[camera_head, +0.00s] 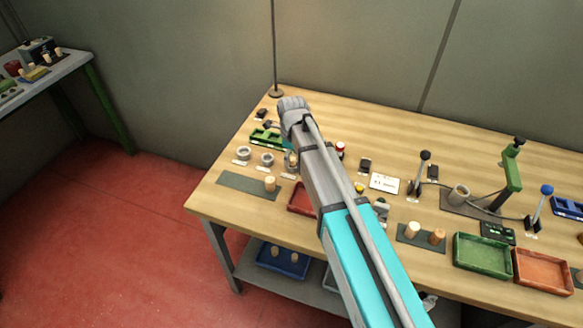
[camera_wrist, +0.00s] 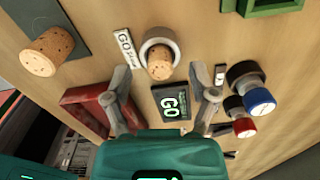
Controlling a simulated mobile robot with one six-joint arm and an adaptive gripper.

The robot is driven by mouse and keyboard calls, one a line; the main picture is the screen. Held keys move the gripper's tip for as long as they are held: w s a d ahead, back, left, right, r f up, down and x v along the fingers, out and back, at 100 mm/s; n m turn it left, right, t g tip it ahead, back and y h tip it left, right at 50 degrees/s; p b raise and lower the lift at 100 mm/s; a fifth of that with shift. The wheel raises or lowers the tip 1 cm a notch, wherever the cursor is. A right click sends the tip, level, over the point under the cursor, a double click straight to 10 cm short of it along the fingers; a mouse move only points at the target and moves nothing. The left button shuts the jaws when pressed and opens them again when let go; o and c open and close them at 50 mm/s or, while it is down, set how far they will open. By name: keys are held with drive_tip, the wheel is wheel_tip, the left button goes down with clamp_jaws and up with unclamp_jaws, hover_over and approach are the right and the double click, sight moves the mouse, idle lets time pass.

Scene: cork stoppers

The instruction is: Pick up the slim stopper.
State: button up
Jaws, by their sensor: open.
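In the wrist view a cork stopper (camera_wrist: 159,66) stands in or right at a grey ring (camera_wrist: 149,43), beside a GO label. It looks narrower than another cork stopper (camera_wrist: 43,55) on a dark mat at upper left, so it seems to be the slim one. My gripper (camera_wrist: 158,80) is open and empty, its fingers either side of the ringed cork's lower end in the picture; contact cannot be judged. In the head view the mat cork (camera_head: 270,184) shows on the left; my arm hides most of my gripper and the ringed cork.
A red tray (camera_wrist: 85,108) lies left of my fingers, and a black GO display (camera_wrist: 170,102) sits between them. Blue-capped (camera_wrist: 259,100) and red-capped (camera_wrist: 244,127) pieces stand close to the right finger. More corks (camera_head: 413,231) stand on a right-hand mat.

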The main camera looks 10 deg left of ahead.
drive_tip(key=shift+f+b, duration=0.3)
drive_tip(key=shift+f, duration=0.25)
drive_tip(key=shift+c, duration=0.3)
drive_tip(key=c, duration=0.8)
drive_tip(key=shift+o, duration=0.2)
drive_tip(key=shift+r, duration=0.15)
wheel_tip(320, 180, up, 3)
drive_tip(key=p, duration=0.3)
drive_tip(key=s+d+r+p, duration=0.5)
drive_tip(key=s+r+p, duration=0.4)
drive_tip(key=s, duration=0.4)
drive_tip(key=shift+r+p, duration=0.4)
drive_tip(key=shift+p, duration=0.15)
